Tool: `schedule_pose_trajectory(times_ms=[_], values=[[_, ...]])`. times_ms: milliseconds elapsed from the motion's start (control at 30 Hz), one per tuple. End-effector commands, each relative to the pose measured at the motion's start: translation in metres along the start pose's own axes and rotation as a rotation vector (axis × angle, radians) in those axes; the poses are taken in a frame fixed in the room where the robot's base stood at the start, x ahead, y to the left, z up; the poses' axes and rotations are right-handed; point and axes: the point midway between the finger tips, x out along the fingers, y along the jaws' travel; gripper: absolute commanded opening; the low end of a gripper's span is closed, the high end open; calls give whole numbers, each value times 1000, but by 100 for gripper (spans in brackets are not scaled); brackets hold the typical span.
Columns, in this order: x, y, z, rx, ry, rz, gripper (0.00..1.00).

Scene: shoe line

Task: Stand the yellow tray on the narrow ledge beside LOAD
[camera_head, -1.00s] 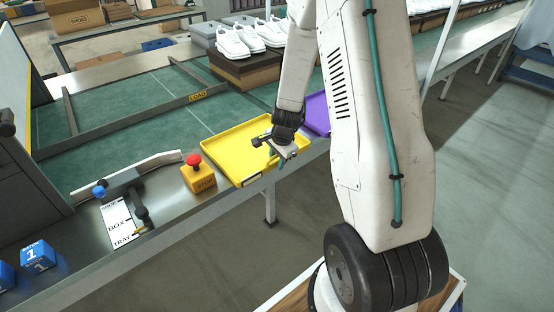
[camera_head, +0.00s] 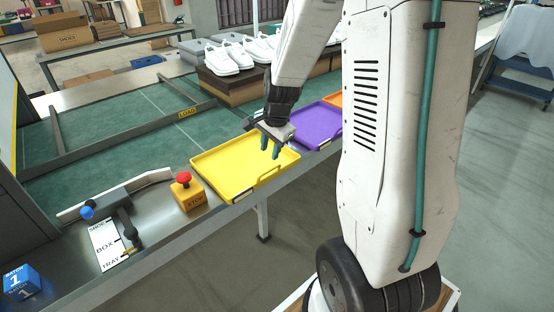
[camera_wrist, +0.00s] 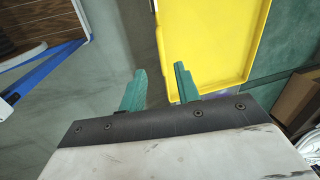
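The yellow tray (camera_head: 218,172) lies flat on the steel front edge of the line, between the stop button and a purple tray. In the wrist view, the yellow tray (camera_wrist: 215,45) is up and right. The right finger of my gripper (camera_wrist: 160,70) overlaps its rim; the left finger is over grey floor. Contact with the rim cannot be told.
The purple tray (camera_head: 318,125) lies close right of my gripper, with an orange tray (camera_head: 334,99) beyond. A red stop button on a yellow box (camera_head: 188,193) stands left of the yellow tray. White shoes on boxes (camera_head: 232,57) stand behind. The green belt (camera_head: 150,148) has clear room.

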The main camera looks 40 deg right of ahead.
Motion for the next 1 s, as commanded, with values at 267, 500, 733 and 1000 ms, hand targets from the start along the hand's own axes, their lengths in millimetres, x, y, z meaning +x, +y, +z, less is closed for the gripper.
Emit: schedule_pose_trajectory(times_ms=[267, 500, 733, 1000], values=[[-104, 31, 87, -527, -33, 9, 32], [-177, 101, 149, -1025, -51, 40, 32], [-210, 163, 176, -1363, -61, 71, 32], [-217, 183, 180, -1465, -66, 87, 32]])
